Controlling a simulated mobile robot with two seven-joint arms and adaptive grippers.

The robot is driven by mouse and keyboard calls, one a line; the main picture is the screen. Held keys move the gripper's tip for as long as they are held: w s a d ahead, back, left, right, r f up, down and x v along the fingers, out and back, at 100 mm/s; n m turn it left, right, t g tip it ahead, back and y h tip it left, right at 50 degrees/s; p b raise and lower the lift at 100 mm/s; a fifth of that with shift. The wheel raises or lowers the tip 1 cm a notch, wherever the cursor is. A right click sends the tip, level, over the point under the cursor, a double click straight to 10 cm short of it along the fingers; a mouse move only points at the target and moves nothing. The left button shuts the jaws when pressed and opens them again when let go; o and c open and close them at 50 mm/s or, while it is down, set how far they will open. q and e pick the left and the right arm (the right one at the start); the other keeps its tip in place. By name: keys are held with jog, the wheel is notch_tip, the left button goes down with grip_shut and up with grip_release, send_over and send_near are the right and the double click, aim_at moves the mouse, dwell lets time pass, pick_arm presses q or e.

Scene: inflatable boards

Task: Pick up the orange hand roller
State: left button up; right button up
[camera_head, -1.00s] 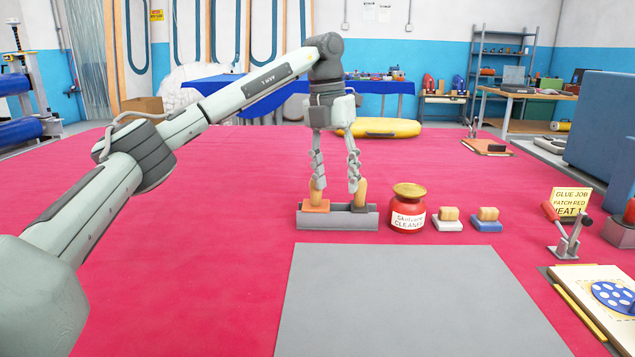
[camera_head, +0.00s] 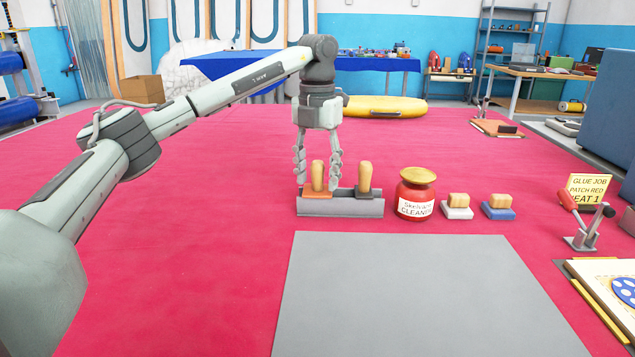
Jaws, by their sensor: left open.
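The orange hand roller (camera_head: 318,193) stands upright at the left end of a grey rack, its wooden handle pointing up. My left gripper (camera_head: 317,184) points straight down above the rack. Its two fingers are open, one on each side of the orange roller's handle in the picture. I cannot tell whether either finger touches it. A second roller with a dark base and wooden handle (camera_head: 364,177) stands at the right end of the same rack (camera_head: 342,208). My right gripper is not in view.
Right of the rack stand a red cleaner jar (camera_head: 415,194) and two wooden-handled blocks, one white (camera_head: 457,212), one blue (camera_head: 498,211). A grey sheet (camera_head: 410,295) lies in front. A lever tool (camera_head: 583,222) and yellow sign (camera_head: 589,190) are farther right. The red surface to the left is clear.

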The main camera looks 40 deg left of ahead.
aim_at(318, 161)
pick_arm(q)
jog(key=shift+c, duration=0.2)
grip_shut()
dwell(0.4)
